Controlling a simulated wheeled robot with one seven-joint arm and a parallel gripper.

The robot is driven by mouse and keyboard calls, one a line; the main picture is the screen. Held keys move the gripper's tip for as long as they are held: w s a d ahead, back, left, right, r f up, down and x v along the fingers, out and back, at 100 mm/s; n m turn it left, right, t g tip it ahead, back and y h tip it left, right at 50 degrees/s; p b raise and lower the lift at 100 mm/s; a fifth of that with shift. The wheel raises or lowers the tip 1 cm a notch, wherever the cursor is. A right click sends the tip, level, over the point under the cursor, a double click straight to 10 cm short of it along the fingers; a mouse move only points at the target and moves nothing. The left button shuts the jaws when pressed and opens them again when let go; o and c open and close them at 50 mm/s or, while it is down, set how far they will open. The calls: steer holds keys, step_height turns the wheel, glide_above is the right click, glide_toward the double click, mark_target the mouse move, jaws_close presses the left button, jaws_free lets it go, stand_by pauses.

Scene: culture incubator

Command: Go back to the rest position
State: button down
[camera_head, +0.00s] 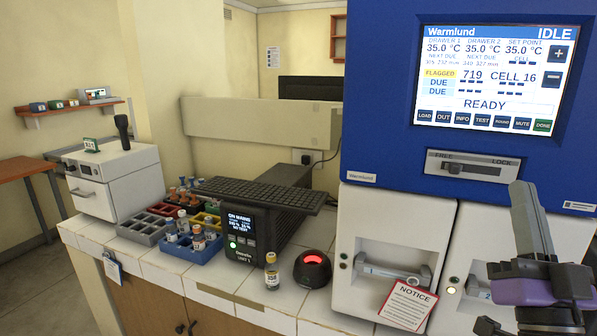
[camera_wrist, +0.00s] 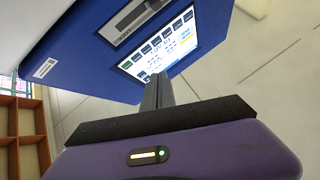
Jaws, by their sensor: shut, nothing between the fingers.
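My gripper (camera_wrist: 157,82) shows in the wrist view, its dark fingers together and empty, reaching up the picture from the purple housing. The fingers overlap the lower edge of the incubator's lit screen in that view; I cannot tell the gap between them. In the head view, purple and dark parts of my arm stand at the lower right, in front of the incubator (camera_head: 390,95) and covering part of its right drawer (camera_head: 475,235). The left drawer (camera_head: 385,230) looks shut. The screen (camera_head: 494,80) reads IDLE and READY.
A capped vial (camera_head: 272,271) stands on the tiled counter beside a black device with a red light (camera_head: 312,268). Left of them are a dark instrument (camera_head: 262,215), a blue rack (camera_head: 192,248) with vials and a white box (camera_head: 115,180). A notice (camera_head: 407,305) hangs before the left drawer.

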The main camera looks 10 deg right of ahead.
steer(key=s+a+f+n+g+y, duration=0.1)
steer(key=s+a+f+n+y, duration=0.15)
steer(key=f, duration=0.45)
steer(key=s+a+f+n+g+y, duration=0.1)
steer(key=a+f, duration=0.3)
steer(key=f, duration=0.2)
steer(key=s+a+f+n+g+y, duration=0.2)
steer(key=s+a+f+g+y, duration=0.1)
steer(key=s+f, duration=0.8)
steer(key=s+a+f+n+g+y, duration=0.2)
steer(key=s+a+f+g+y, duration=0.1)
steer(key=s+a+f, duration=0.4)
steer(key=s+f+g, duration=0.1)
steer(key=s+f, duration=0.2)
steer(key=s, duration=0.3)
steer(key=shift+a+f+g, duration=0.35)
steer(key=shift+g, duration=0.05)
